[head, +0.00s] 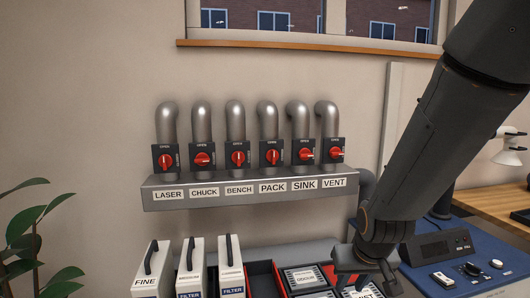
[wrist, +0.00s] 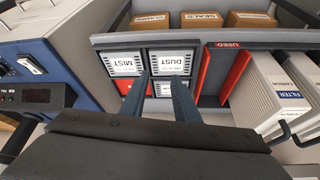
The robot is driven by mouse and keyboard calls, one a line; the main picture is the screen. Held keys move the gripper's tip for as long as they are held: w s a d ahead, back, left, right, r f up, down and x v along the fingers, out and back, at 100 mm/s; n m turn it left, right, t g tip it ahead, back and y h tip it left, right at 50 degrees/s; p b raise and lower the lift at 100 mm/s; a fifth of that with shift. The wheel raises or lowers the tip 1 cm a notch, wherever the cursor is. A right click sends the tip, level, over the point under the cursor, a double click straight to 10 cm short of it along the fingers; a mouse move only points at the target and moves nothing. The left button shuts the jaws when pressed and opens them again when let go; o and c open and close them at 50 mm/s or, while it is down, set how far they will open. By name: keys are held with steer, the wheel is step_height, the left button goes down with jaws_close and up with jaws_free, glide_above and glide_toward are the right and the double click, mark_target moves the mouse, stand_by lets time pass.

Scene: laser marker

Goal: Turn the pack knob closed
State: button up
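The pack knob (head: 271,157) is red on a dark square plate, fourth from the left in a row of valves on the wall. Its handle looks roughly upright, toward the OPEN mark at the top of the plate. The PACK label (head: 272,187) is on the grey ledge below it. My gripper (wrist: 163,76) is open and empty, with a gap between its two fingers. In the head view it is low and right of the knob, well apart from it, over the labelled cartridges. The knob is not in the wrist view.
Neighbouring bench knob (head: 238,157) looks upright; sink knob (head: 306,154) lies sideways. The grey ledge (head: 250,199) juts out below the valves. White filter boxes (head: 230,262) stand below. A blue machine (head: 470,270) is at right. The wall in front of the knobs is clear.

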steer(key=w+a+r+n+t+y+p, duration=0.1)
steer(key=w+a+r+t+p, duration=0.15)
steer(key=w+a+r, duration=0.4)
steer(key=w+a+r+t+y+p, duration=0.15)
steer(key=w+r+t, duration=0.25)
steer(key=w, duration=0.5)
steer(key=n+t+y+p, duration=0.1)
steer(key=t+y+p, duration=0.1)
steer(key=t+p, duration=0.3)
glide_toward(274, 156)
steer(key=shift+t, duration=0.45)
steer(key=shift+f+p+x, duration=0.2)
steer(key=shift+p+x, duration=0.25)
steer(key=shift+x, duration=1.55)
steer(key=shift+f+p+x, duration=0.2)
steer(key=shift+p+x, duration=0.25)
steer(key=shift+x, duration=1.6)
jaws_close()
